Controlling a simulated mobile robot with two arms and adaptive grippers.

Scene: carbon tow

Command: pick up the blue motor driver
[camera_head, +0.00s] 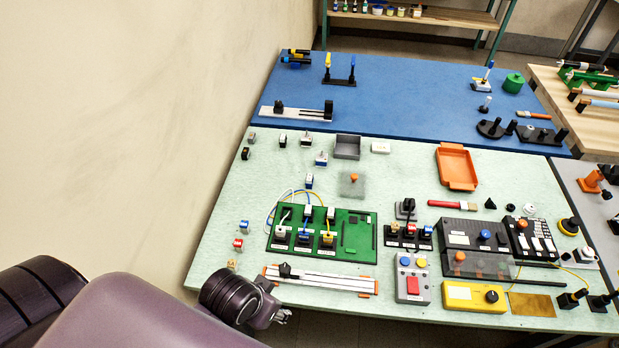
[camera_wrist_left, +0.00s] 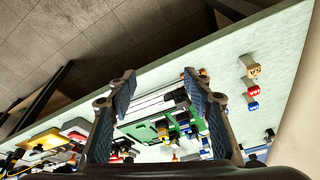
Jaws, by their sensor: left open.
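A small blue-and-white block (camera_head: 244,226) stands near the left edge of the green-topped table. Just in front of it are a red block (camera_head: 238,243) and a tan block (camera_head: 232,264). The blue block also shows at the right of the left wrist view (camera_wrist_left: 253,106), beside the red one. Other small blocks with blue parts stand farther back (camera_head: 321,158) and behind the circuit board (camera_head: 309,180); I cannot tell which is the motor driver. My left gripper (camera_head: 284,317) is at the table's front edge, apart from these blocks. Its fingers (camera_wrist_left: 159,75) are open and empty.
A green circuit board (camera_head: 360,254) with plugged modules and wires lies to the right of the small blocks. A white rail (camera_head: 335,282) lies in front of it. A grey open box (camera_head: 347,147) stands at the back. The wall borders the table's left side.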

